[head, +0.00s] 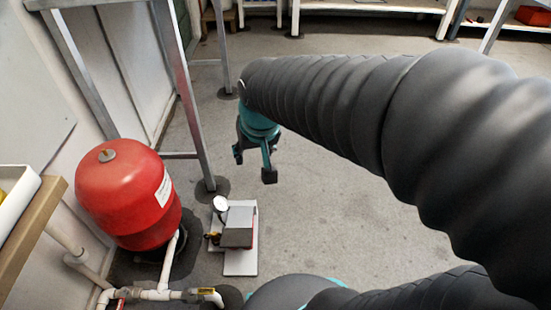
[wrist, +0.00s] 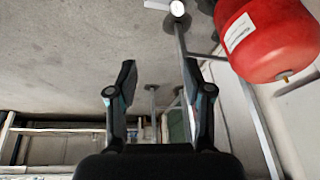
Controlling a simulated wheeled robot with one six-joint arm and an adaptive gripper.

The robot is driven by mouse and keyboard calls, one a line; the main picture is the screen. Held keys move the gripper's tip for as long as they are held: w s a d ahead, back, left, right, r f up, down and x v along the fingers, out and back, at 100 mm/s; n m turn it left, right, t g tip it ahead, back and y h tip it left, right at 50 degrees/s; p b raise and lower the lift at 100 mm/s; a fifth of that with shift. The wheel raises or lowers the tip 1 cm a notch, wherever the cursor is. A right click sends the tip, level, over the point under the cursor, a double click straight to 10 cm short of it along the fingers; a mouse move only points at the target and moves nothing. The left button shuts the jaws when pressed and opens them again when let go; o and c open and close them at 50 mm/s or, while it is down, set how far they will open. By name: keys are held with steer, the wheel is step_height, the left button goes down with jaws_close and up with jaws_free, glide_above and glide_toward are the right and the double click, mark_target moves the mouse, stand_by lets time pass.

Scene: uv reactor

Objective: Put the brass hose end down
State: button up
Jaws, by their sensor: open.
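My gripper (head: 254,165) hangs above the concrete floor in the head view, below the bent end of my arm. In the wrist view my gripper (wrist: 159,75) has its two fingers wide apart, with nothing between them. I cannot make out the brass hose end for certain. A small brass-coloured fitting (head: 212,237) shows at the left side of a grey and white floor unit (head: 241,262). Another brass-coloured piece (head: 205,291) sits on the white pipe at the bottom. Neither touches my gripper.
A red tank (head: 128,194) stands at the left beside white pipes (head: 158,294). A metal frame leg (head: 193,110) rises between the tank and my gripper. A round white gauge (head: 220,203) tops the floor unit. Shelving lines the back. Bare floor (head: 330,220) lies right of the unit.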

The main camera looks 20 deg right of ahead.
steer(key=s+d+r, duration=0.1)
steer(key=s, duration=0.4)
steer(key=s+d+r+n+t, duration=0.1)
steer(key=s+r, duration=0.1)
steer(key=s, duration=0.4)
steer(key=shift+d, duration=0.3)
